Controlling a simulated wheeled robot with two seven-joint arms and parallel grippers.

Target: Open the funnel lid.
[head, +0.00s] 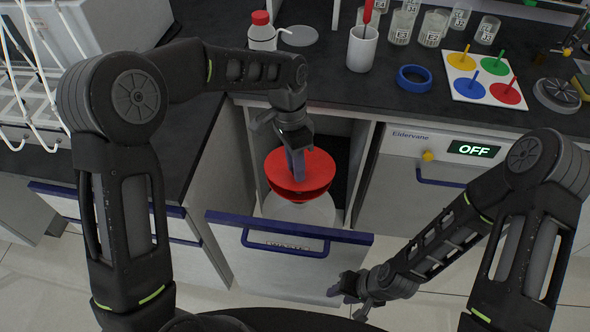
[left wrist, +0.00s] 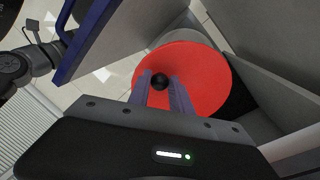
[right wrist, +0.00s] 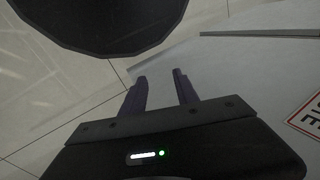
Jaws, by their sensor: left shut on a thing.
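The red round funnel lid (head: 275,169) is over the red funnel (head: 318,195) on a whitish container (head: 300,210) inside the pulled-out drawer. In the left wrist view the lid (left wrist: 205,85) is a red disc with a black ball knob (left wrist: 160,82) in its middle. My left gripper (head: 297,176) points down on the lid; its fingers (left wrist: 160,84) are shut on the knob. Whether a gap separates lid and funnel is hard to tell. My right gripper (head: 350,290) is low, in front of the drawer, and empty; in the right wrist view its fingers (right wrist: 160,76) are apart.
The drawer front (head: 230,240) with its blue handle stands between the funnel and me. Cabinet walls flank the funnel closely. The dark counter (head: 320,85) above holds a red-capped bottle (head: 262,35), a white cup (head: 361,50), a blue ring (head: 413,77) and jars.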

